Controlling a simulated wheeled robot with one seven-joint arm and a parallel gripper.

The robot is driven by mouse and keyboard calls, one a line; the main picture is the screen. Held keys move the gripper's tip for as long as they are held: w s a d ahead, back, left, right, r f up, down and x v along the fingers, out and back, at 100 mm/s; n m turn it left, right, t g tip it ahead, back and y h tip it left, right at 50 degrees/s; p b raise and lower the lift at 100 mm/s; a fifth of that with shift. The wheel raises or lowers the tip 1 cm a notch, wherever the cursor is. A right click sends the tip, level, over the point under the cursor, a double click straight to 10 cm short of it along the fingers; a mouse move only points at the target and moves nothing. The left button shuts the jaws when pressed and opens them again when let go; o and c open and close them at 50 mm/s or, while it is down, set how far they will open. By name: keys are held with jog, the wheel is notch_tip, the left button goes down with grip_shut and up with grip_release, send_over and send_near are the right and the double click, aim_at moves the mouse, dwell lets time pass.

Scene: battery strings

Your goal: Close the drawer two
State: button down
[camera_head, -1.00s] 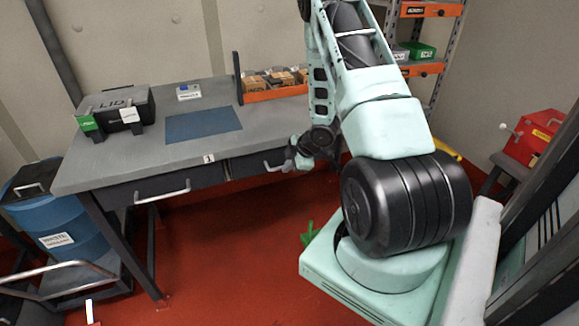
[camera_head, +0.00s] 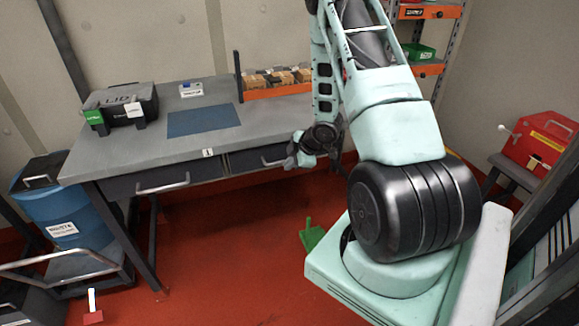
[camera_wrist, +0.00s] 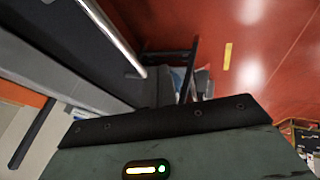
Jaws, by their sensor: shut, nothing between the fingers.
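The grey table has two dark drawers under its top, each with a pale bar handle. The right drawer (camera_head: 240,162), which I take as drawer two, looks about flush under the table edge; a small gap would not show. The left drawer (camera_head: 130,187) also looks in. My gripper (camera_head: 291,160) is shut and empty beside the right end of the right drawer's handle (camera_head: 272,161); contact is unclear, as the fingers are small here. In the wrist view a pale handle bar (camera_wrist: 112,38) runs along a dark drawer front, above my gripper's dark edge.
The table top (camera_head: 150,150) holds a black lid box (camera_head: 125,105), a blue mat (camera_head: 204,120) and an orange bin (camera_head: 285,90). A blue barrel (camera_head: 62,212) stands at left, a green dustpan (camera_head: 311,236) on the red floor. A red box (camera_head: 540,140) sits at right.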

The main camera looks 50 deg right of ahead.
jog(key=v, duration=0.8)
jog(key=shift+s, duration=0.15)
jog(key=shift+a, duration=0.1)
jog(key=w+a+r+m+g, duration=0.1)
jog(key=w+a+r, duration=0.15)
jog(key=a, duration=0.55)
jog(key=w+a+r+h, duration=0.15)
jog(key=a+r, duration=0.25)
jog(key=a, duration=0.4)
jog(key=w+a+r+m+g+y, duration=0.15)
jog(key=a+r, duration=0.25)
jog(key=a, duration=0.4)
jog(key=s+a+r+g, duration=0.2)
jog(key=s+a+r, duration=0.1)
jog(key=s+a, duration=0.7)
jog(key=s+a+r+g, duration=0.2)
jog(key=s+a+r, duration=0.1)
jog(key=s+a, duration=0.7)
jog(key=s, duration=0.3)
jog(key=shift+a, duration=0.35)
jog(key=shift+r, duration=0.1)
